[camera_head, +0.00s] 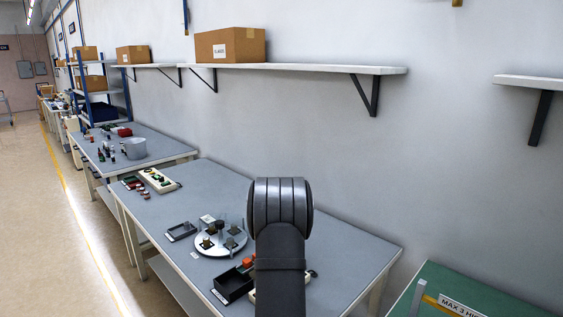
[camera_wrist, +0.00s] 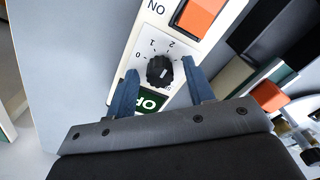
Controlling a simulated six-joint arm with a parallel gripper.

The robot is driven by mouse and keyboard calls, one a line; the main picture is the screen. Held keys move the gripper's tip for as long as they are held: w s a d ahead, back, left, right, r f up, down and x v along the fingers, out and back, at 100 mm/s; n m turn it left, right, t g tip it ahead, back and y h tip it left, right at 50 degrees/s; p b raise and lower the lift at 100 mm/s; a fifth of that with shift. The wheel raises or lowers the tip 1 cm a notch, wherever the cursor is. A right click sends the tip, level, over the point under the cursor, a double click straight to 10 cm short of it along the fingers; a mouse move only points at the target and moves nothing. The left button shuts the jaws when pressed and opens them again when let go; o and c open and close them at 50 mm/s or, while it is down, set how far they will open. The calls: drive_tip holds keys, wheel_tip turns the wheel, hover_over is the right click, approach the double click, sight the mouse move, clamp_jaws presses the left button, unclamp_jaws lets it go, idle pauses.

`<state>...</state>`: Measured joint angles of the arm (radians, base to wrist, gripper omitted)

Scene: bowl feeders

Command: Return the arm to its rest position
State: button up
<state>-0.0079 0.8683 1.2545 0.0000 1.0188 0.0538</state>
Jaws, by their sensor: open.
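My gripper (camera_wrist: 162,84) is open in the wrist view, its two blue fingers apart with nothing held between them. A black rotary knob (camera_wrist: 159,70) on a pale control box shows between the fingers, on a white dial marked 0, 1, 2. I cannot tell how far the fingertips are above the box. In the head view my dark arm reaches over the near bench and hides my gripper and most of that box.
An orange switch (camera_wrist: 199,16) sits beside the dial. On the grey bench (camera_head: 340,240) are a black tray (camera_head: 232,285), a round plate with upright posts (camera_head: 220,250) and another control box (camera_head: 158,181). A shelf (camera_head: 330,68) with cartons runs along the wall. A green surface (camera_head: 440,283) lies at right.

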drive_tip(key=n, duration=0.5)
drive_tip(key=shift+n, duration=0.3)
drive_tip(key=n, duration=0.5)
drive_tip(key=shift+n, duration=0.3)
drive_tip(key=o, duration=0.4)
drive_tip(key=shift+a+r, duration=0.1)
drive_tip(key=shift+r, duration=0.1)
drive_tip(key=o, duration=0.7)
drive_tip(key=r, duration=0.1)
drive_tip(key=a+r, duration=0.1)
drive_tip(key=r, duration=0.2)
drive_tip(key=shift+s+a+r, duration=0.25)
drive_tip(key=shift+s+r, duration=0.05)
drive_tip(key=shift+o, duration=0.2)
drive_tip(key=s+a+r, duration=0.2)
drive_tip(key=r, duration=0.4)
drive_tip(key=s+a+r+m, duration=0.1)
drive_tip(key=s+r, duration=0.1)
drive_tip(key=r, duration=0.4)
drive_tip(key=shift+a+m, duration=0.3)
drive_tip(key=shift+a, duration=0.05)
wheel_tip(320, 180, down, 10)
drive_tip(key=shift+s+r, duration=0.1)
